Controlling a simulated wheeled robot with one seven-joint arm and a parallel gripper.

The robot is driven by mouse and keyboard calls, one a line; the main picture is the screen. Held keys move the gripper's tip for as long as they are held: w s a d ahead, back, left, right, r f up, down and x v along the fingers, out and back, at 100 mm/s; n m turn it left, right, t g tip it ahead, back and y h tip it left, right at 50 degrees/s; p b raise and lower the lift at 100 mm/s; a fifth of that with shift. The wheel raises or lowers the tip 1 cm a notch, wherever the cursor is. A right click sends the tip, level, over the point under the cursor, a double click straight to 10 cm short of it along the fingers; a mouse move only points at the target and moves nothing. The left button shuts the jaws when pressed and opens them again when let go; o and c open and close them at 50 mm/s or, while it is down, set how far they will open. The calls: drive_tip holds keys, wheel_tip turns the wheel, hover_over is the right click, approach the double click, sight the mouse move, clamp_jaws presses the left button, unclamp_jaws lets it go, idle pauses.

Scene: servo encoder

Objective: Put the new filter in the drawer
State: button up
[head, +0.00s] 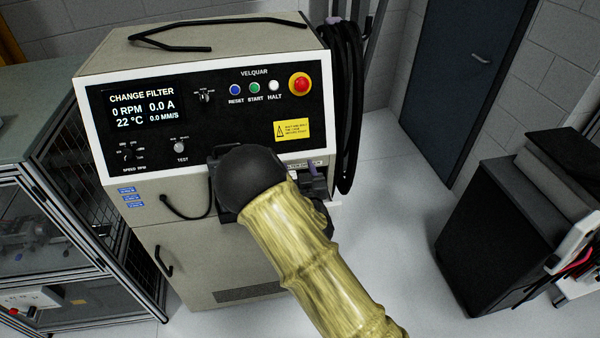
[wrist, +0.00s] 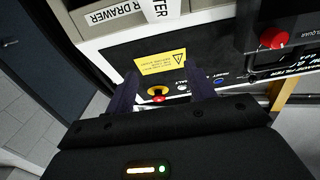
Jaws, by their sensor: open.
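The new filter cannot be made out in either view. The drawer label (head: 305,163), ending in "DRAWER", shows on the cabinet front below the control panel, partly behind my gripper.
The cabinet's control panel (head: 230,105) shows "CHANGE FILTER" on its display (head: 142,105). A red stop button (head: 300,83) is at its upper right. Black hoses (head: 347,100) hang on the right side.

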drive_tip(key=shift+s, duration=0.15)
drive_tip(key=b+v, duration=0.2)
drive_tip(key=v, duration=0.7)
drive_tip(key=shift+s+r, duration=0.25)
drive_tip(key=shift+s, duration=0.1)
drive_tip(key=shift+s+d+p, duration=0.1)
drive_tip(key=shift+p, duration=0.3)
drive_tip(key=p+v, duration=0.1)
drive_tip(key=p, duration=0.3)
drive_tip(key=shift+s+d+f, duration=0.1)
drive_tip(key=shift+s+d, duration=0.05)
drive_tip(key=shift+s, duration=0.15)
